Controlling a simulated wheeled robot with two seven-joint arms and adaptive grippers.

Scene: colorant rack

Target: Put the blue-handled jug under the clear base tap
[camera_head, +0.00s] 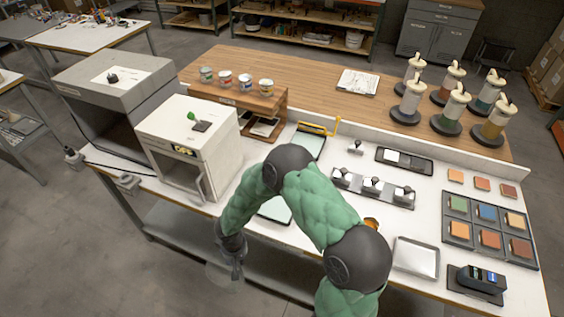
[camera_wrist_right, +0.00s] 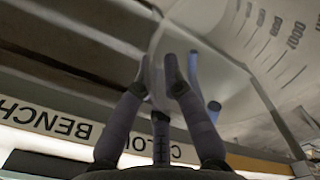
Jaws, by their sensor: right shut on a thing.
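A clear, graduated jug (camera_wrist_right: 270,45) fills the upper right of the right wrist view, with a small blue handle part (camera_wrist_right: 213,108) near my fingers. My right gripper (camera_wrist_right: 160,80) is shut on the jug by its handle; the fingers partly hide the handle. In the head view the jug (camera_head: 222,278) is faint and see-through, below my right gripper (camera_head: 236,262), out in front of the bench's front edge. Dispensers with taps (camera_head: 407,108) stand at the back right; I cannot tell which is clear base. My left gripper is out of view.
The white bench (camera_head: 300,240) holds a white box oven (camera_head: 205,135), a grey booth (camera_head: 120,75), a small wooden shelf with paint cups (camera_head: 235,93), a row of small stands (camera_head: 372,188), a tile tray (camera_head: 487,228) and a metal tray (camera_head: 416,258). My right arm hides part of the bench's middle.

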